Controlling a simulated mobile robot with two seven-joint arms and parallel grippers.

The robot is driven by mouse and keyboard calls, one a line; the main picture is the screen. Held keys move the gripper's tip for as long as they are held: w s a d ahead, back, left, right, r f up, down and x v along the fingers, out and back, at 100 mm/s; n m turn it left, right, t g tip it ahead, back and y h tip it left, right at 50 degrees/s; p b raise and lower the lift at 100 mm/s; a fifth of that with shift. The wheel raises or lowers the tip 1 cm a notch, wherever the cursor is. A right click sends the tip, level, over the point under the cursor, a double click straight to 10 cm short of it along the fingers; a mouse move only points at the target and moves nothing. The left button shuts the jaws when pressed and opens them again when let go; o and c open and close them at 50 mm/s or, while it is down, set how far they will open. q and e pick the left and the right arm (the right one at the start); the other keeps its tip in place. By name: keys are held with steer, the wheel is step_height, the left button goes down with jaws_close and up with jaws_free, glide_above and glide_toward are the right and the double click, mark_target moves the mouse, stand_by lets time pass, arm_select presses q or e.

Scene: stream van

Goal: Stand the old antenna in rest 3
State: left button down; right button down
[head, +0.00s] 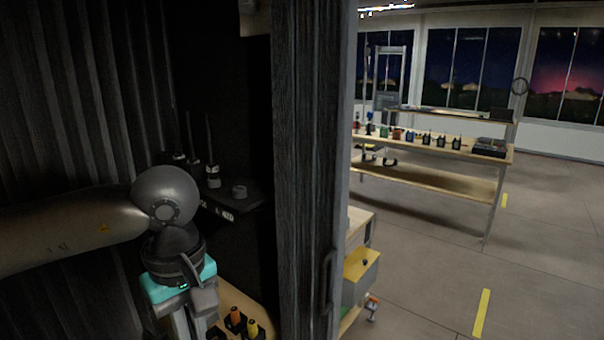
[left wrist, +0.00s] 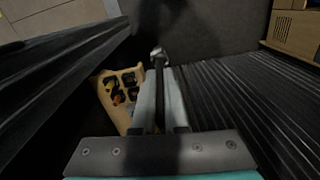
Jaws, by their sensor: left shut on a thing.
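My left gripper (head: 190,325) points down at the lower left of the head view, below the dark shelf. In the left wrist view its fingers (left wrist: 161,105) are shut on a thin dark rod, the old antenna (left wrist: 159,88), with a pale grey end at the far side. The head view does not show the antenna. On the dark shelf (head: 232,214) stand several upright antennas, the nearest with a grey base (head: 212,182). To its right is a short round grey holder (head: 239,190) with nothing standing in it. I cannot read which rest is number 3. My right gripper is not in view.
A wooden board with dark holders and orange and yellow pieces (left wrist: 120,97) lies below the gripper. A dark door post (head: 315,150) stands right of the arm. Ribbed dark walls close in the left side. Beyond is a workbench (head: 430,149) with several small radios.

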arm_select(q)
steer(key=s+f+m+b, duration=0.3)
steer(key=f+m+b, duration=0.2)
steer(key=f+m, duration=0.4)
steer(key=shift+s+a, duration=0.15)
steer(key=shift+s, duration=0.15)
steer(key=shift+a, duration=0.15)
